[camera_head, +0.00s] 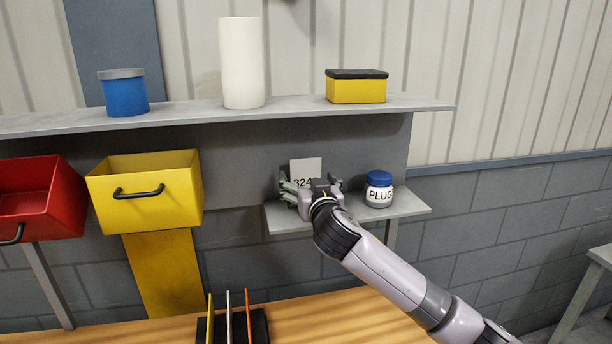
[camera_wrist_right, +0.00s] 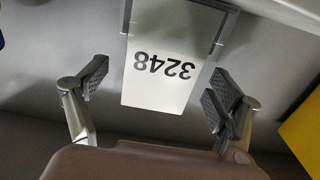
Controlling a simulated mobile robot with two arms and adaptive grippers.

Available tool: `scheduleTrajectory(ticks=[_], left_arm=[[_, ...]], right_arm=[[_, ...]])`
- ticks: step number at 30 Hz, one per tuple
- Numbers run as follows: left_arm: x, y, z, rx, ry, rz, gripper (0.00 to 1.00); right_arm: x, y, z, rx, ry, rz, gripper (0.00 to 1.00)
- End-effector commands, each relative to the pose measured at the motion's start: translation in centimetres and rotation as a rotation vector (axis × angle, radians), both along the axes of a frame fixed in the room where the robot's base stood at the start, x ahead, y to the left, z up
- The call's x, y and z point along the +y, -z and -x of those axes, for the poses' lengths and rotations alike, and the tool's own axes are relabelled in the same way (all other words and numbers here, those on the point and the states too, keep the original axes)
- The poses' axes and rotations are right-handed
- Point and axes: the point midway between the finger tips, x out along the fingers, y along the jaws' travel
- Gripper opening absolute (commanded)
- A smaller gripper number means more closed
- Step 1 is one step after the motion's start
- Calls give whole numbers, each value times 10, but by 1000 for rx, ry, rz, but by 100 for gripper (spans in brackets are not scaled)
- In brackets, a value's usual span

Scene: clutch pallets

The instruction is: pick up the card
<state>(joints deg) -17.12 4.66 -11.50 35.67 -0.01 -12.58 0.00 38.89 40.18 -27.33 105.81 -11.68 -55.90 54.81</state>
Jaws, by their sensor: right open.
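The card (camera_head: 306,167) is white with dark digits and stands upright against the grey back panel, above the small shelf. Its lower part is hidden behind my right gripper in the head view. In the right wrist view the card (camera_wrist_right: 165,65) reads 3248 upside down, with a grey holder (camera_wrist_right: 222,30) at its far end. My right gripper (camera_head: 312,185) is in front of the card. In the right wrist view its open fingers (camera_wrist_right: 158,90) are on either side of the card, with a gap on both sides. My left gripper is not in view.
A jar marked PLUG (camera_head: 379,190) stands on the small shelf (camera_head: 410,205), just right of my gripper. An upper shelf (camera_head: 190,113) holds a blue tin, a white cylinder and a yellow box. Yellow (camera_head: 150,195) and red (camera_head: 35,200) bins hang left.

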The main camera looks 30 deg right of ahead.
Motion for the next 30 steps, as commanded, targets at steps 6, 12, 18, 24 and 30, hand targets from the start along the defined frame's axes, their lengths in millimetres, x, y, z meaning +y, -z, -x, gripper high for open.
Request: scheduleTrajectory(ticks=[6,12,18,24,30], left_arm=[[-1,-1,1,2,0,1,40],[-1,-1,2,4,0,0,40],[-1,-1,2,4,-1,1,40],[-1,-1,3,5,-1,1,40],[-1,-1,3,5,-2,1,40]], right_arm=[[0,1,-4,-1,-1,1,86],[0,0,-4,-1,-1,0,78],[0,0,-3,-1,-1,0,64],[0,0,-3,-1,-1,0,51],[0,0,-3,-1,-1,0,47]])
